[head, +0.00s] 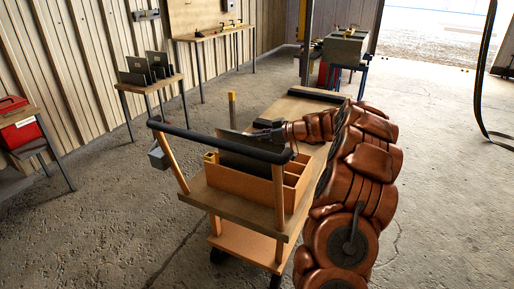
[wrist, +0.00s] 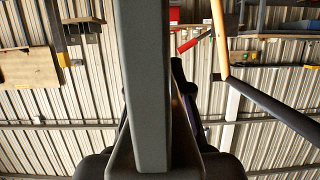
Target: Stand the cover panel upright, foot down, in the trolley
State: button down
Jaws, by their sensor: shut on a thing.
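The trolley (head: 217,197) stands in the middle of the head view, with a tan open box divided into compartments (head: 255,187) on its top deck. The grey cover panel (head: 236,143) shows above the box, behind the black handle bar, which partly hides it. My gripper (head: 262,134) is at the panel's right side and is shut on it. In the wrist view the panel (wrist: 145,80) runs up the middle, nearly edge-on, between the dark fingers (wrist: 150,155). The panel's lower end is hidden, so I cannot tell whether it touches the box floor.
The trolley's black handle bar (head: 220,143) crosses close in front of the panel. A small table with several dark panels (head: 152,68) stands at the back left. A red toolbox (head: 18,130) is at far left. The concrete floor around is largely clear.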

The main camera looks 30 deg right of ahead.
aim_at(258, 145)
jog(key=shift+f, duration=1.8)
jog(key=c, duration=1.1)
grip_release()
jog(key=shift+s, duration=0.1)
jog(key=b+v, duration=0.1)
jog(key=v, duration=1.1)
